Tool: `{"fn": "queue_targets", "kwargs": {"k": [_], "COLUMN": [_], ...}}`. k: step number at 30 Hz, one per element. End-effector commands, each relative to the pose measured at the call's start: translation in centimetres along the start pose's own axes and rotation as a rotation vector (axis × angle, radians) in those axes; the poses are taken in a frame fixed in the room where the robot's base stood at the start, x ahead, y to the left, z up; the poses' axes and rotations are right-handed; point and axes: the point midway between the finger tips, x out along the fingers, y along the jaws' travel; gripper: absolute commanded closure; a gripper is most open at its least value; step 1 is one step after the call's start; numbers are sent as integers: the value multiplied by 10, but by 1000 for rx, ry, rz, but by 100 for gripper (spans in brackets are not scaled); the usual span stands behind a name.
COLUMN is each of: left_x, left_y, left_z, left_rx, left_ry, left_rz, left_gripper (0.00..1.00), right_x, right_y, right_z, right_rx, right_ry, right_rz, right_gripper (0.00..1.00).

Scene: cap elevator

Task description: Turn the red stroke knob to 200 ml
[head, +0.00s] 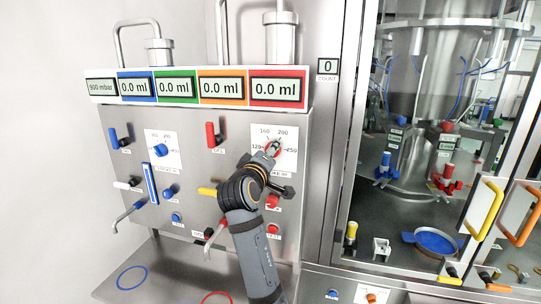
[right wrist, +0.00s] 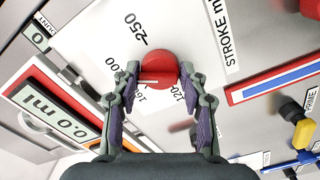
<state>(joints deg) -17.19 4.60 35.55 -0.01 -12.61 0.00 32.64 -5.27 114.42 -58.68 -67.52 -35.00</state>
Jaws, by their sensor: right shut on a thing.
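The red stroke knob (right wrist: 158,68) sits on a white dial plate (head: 286,133) marked 120, 160, 200 and 250. My right gripper (right wrist: 158,72) is shut on the knob, with one fingertip on each side of it. In the right wrist view a pale line shows on the knob's lower left part, on the side of the 160 and 200 marks; I cannot tell exactly which mark it points to. In the head view my right gripper (head: 272,150) reaches up to the dial and covers most of the knob. My left gripper is not in view.
A red-framed display (head: 277,90) above the dial reads 0.0 ml. A blue knob (head: 161,149) has its own dial to the left. A glass-fronted cabinet stands at right.

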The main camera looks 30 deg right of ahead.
Motion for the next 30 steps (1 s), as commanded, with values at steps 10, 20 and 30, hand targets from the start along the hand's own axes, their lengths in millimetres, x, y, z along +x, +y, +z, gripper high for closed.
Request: {"fn": "queue_targets", "kwargs": {"k": [10, 20, 30], "left_x": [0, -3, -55], "left_y": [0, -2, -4], "left_z": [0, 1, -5], "left_rx": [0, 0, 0], "left_ry": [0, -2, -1], "left_rz": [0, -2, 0], "left_gripper": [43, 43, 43], "right_x": [0, 0, 0], "right_y": [1, 1, 8], "right_z": [0, -1, -4], "right_rx": [-1, -18, -598], "right_ry": [0, 0, -1], "right_rz": [1, 0, -2], "right_gripper": [34, 34, 34]}}
